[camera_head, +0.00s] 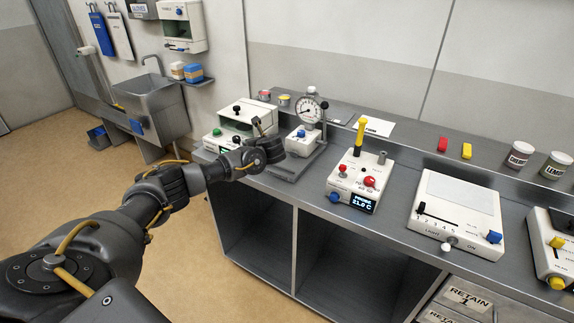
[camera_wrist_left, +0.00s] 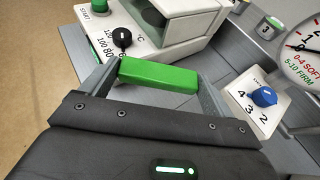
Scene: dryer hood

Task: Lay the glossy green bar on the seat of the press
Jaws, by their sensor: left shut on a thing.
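The glossy green bar (camera_wrist_left: 158,75) is held crosswise between the two fingers of my left gripper (camera_wrist_left: 155,80) in the left wrist view. In the head view my left gripper (camera_head: 263,136) is over the counter, in front of the white dryer hood (camera_head: 232,124) and left of the press; the bar cannot be made out there. The press has a round dial gauge (camera_head: 308,110), a white box with a blue knob (camera_head: 302,141) and a grey base (camera_head: 290,170). My left gripper hides part of the press, and its seat cannot be made out clearly. My right gripper is not in view.
A white probe unit with a yellow handle (camera_head: 360,134) stands right of the press. A white light box (camera_head: 458,203) is further right. Bare counter (camera_head: 400,180) lies between the devices.

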